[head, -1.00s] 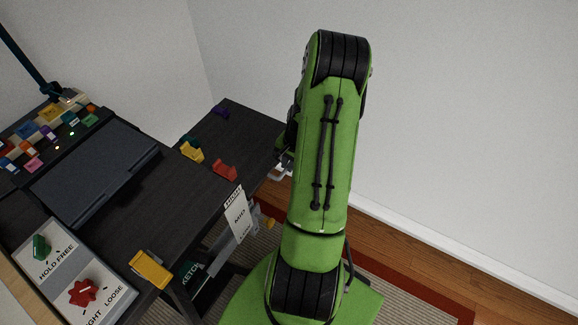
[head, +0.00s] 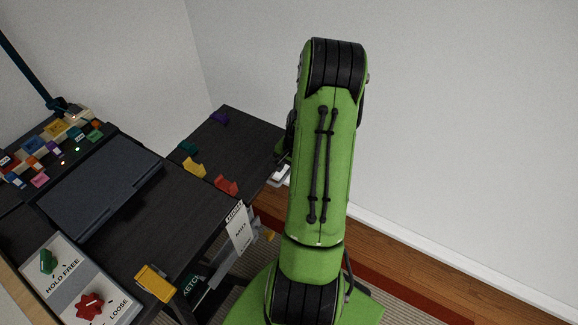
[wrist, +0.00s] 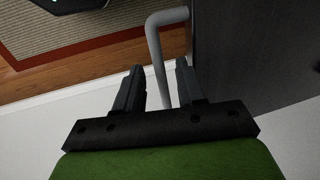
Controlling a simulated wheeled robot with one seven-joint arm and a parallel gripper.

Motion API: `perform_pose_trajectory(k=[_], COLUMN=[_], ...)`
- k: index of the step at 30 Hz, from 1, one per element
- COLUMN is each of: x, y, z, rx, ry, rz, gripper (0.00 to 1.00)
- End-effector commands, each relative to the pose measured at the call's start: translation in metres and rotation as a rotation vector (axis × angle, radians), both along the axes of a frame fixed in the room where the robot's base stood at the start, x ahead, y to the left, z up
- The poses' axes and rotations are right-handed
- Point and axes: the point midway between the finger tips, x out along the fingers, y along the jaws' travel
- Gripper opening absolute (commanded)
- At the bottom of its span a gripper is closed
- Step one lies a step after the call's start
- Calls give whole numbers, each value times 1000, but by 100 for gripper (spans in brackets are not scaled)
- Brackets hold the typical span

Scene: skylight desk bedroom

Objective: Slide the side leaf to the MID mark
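The side leaf (head: 226,143) is a dark panel at the far right end of the desk. It also fills the upper right of the wrist view (wrist: 245,50). A bent grey bar handle (wrist: 155,45) sticks out from it. My gripper (wrist: 158,70) is open, with one finger on each side of the handle bar and a gap visible at the left finger. In the head view the handle (head: 281,175) shows beside my green arm, which hides most of my gripper. A white strip (head: 239,228) reading MID hangs at the desk's near right edge.
Yellow (head: 194,167) and red (head: 226,185) blocks stand near the seam of desk and leaf. A purple piece (head: 219,118) lies on the leaf. A panel with green and red knobs (head: 70,285) is at the front left. A wall stands behind the leaf; floor is open to the right.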

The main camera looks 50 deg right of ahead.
Motion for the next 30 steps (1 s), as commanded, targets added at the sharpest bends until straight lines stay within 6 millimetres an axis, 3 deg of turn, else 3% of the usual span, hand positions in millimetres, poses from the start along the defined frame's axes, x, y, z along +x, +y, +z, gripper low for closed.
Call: perform_pose_trajectory(k=[5,12,18,22,30], x=[-4,-17,-26,-29,-29], y=[-2,-3,-3,-3,-3], z=[27,96,141,153,155], rx=[-5,-6,-4,-2,0], ry=[-2,-3,-1,-1,0], rz=[-1,-2,-1,0,0], gripper=[39,39,39,39,39])
